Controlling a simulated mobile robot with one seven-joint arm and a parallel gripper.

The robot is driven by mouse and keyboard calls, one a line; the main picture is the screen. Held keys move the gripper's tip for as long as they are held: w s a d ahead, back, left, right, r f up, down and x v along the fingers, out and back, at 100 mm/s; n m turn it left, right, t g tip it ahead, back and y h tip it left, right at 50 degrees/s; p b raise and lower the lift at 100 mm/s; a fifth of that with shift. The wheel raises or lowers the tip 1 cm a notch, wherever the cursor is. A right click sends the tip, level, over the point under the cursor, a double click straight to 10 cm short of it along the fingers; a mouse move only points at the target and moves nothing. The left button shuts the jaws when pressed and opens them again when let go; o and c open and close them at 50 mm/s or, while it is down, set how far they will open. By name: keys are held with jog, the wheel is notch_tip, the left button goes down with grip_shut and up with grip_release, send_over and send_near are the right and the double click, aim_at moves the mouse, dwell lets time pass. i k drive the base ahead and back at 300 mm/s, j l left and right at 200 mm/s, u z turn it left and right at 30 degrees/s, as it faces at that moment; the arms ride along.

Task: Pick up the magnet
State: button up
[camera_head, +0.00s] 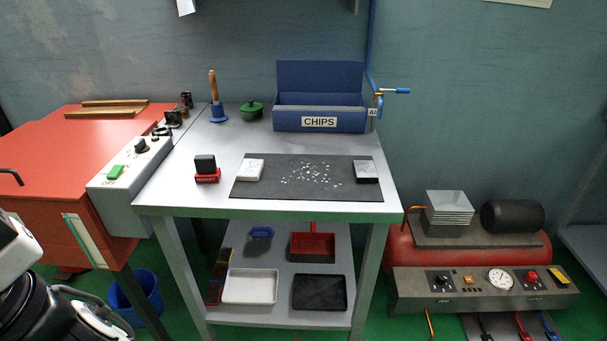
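A black block (205,162) sits on a small red base (207,178) with light lettering, at the left of the cart's top; it looks like the magnet, but the lettering is too small to read. A dark mat (290,190) lies to its right, with small pale chips (312,174) scattered over its middle. A white block (249,170) is on the mat's left end and a black block with a pale top (367,174) on its right end. Part of my arm shows at the lower left, well apart from the cart top. My gripper's fingers cannot be seen.
A blue open bin marked CHIPS (290,122), a green lidded pot (251,110) and a wooden-handled blue tool (214,97) stand at the back. A grey switch box (125,172) borders the left edge. A red compressor (400,250) stands right.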

aim_at(207, 172)
jog(key=i+j+u, duration=0.15)
jog(key=i+u, duration=0.15)
jog(key=i, duration=0.2)
jog(key=i+u, duration=0.3)
jog(key=i, duration=0.15)
